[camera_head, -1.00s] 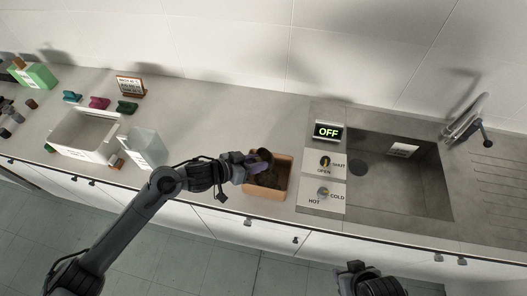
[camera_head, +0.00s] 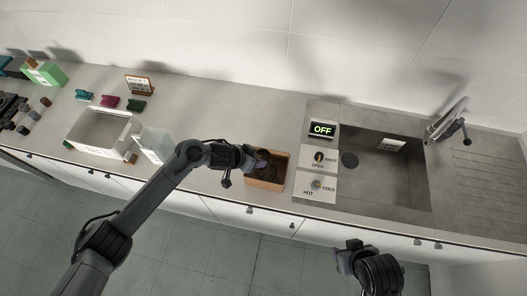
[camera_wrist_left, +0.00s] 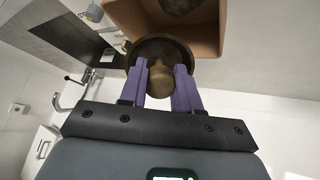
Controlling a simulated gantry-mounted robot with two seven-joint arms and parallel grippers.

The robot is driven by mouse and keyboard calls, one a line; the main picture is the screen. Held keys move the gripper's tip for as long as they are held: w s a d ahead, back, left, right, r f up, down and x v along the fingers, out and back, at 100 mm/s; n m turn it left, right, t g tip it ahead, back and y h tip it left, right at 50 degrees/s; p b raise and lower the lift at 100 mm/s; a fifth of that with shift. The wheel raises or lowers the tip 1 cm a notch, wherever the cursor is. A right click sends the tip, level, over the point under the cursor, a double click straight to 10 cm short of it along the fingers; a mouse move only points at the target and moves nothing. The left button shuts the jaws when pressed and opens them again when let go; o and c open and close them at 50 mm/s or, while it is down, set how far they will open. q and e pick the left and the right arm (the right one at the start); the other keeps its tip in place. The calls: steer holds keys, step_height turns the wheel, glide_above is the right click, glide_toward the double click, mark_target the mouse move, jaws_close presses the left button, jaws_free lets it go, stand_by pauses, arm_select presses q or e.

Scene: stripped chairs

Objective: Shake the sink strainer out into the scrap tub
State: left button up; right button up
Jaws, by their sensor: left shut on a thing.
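My left gripper (camera_head: 261,164), with purple fingers in the left wrist view (camera_wrist_left: 160,85), is shut on the knob of the sink strainer (camera_wrist_left: 163,49), a dark brownish disc. The strainer is at the opening of the scrap tub, an orange-brown open box (camera_head: 266,186) on the counter left of the sink. The tub's wall also shows in the wrist view (camera_wrist_left: 207,38), with dark matter inside. In the head view the strainer is hard to tell from the tub's dark inside. My right gripper (camera_head: 345,256) is in front of the counter; its jaws are unclear.
A white basin (camera_head: 97,132), a clear container (camera_head: 152,146) and coloured items stand at left. Counter behind the tub is clear.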

arm_select(q)
steer(key=r+g+y+p, duration=0.1)
steer(key=g+y+p, duration=0.1)
steer(key=p, duration=0.3)
steer(key=shift+d+r+y, duration=0.1)
steer(key=shift+r+y, duration=0.1)
steer(key=shift+y, duration=0.1)
steer(key=shift+g+y+p, duration=0.3)
steer(key=shift+g+y, duration=0.1)
steer(key=shift+y, duration=0.3)
steer(key=shift+f+y, duration=0.2)
steer(key=shift+y, duration=0.1)
steer(key=shift+r+g+b, duration=0.1)
steer(key=shift+g+b, duration=0.25)
steer(key=shift+g, duration=0.05)
steer(key=shift+y+b, duration=0.5)
steer(key=shift+b, duration=0.05)
steer(key=shift+r+g+y+b, duration=0.1)
steer(key=shift+g+y+b, duration=0.2)
steer(key=shift+g+b, duration=0.15)
